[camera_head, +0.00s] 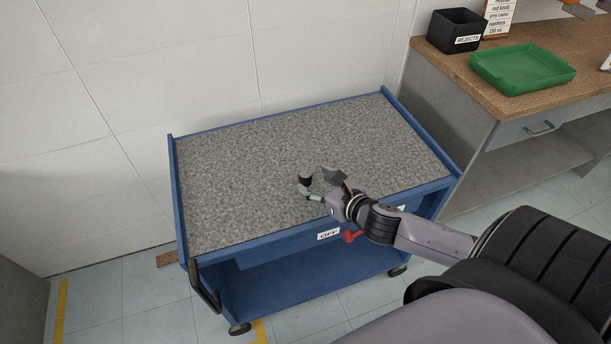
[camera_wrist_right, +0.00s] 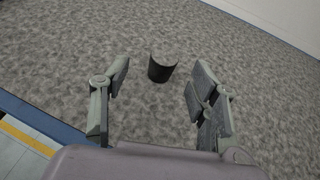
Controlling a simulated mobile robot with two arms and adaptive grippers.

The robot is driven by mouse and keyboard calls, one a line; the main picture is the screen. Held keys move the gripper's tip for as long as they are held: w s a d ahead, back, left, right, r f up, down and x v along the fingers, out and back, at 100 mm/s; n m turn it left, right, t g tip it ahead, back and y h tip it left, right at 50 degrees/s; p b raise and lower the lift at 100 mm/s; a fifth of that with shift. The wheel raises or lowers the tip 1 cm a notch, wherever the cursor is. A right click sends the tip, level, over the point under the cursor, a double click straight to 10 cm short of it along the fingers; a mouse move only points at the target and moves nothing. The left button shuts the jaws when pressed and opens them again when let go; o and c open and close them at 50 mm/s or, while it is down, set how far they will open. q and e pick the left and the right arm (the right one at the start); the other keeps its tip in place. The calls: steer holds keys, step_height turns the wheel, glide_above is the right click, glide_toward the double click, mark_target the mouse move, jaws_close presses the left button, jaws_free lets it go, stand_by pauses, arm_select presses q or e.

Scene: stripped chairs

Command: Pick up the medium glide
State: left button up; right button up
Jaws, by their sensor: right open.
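A small dark cylindrical piece, which looks like the glide (camera_wrist_right: 161,68), stands on the speckled grey top of the blue cart. In the head view the dark glide (camera_head: 305,180) shows just left of my right gripper. My right gripper (camera_head: 318,184) is low over the cart top near its front edge. In the right wrist view my right gripper (camera_wrist_right: 158,84) is open and empty, with one finger on each side of the glide and the glide slightly beyond the fingertips. I cannot tell its size against other glides, as none show. My left gripper is not in view.
The blue cart (camera_head: 174,190) has raised side rims, and the rest of its top is bare. A red part (camera_head: 352,237) is below its front edge. A workbench at right holds a green tray (camera_head: 523,69) and a black REJECTS bin (camera_head: 456,30). A wall stands behind.

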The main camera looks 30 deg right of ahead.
mark_target(306, 173)
steer(key=shift+d+x, duration=0.1)
steer(key=shift+x, duration=1.6)
steer(key=shift+d+x, duration=0.15)
steer(key=shift+x, duration=1.6)
steer(key=shift+c, duration=0.4)
steer(key=c, duration=1)
steer(key=shift+r, duration=0.1)
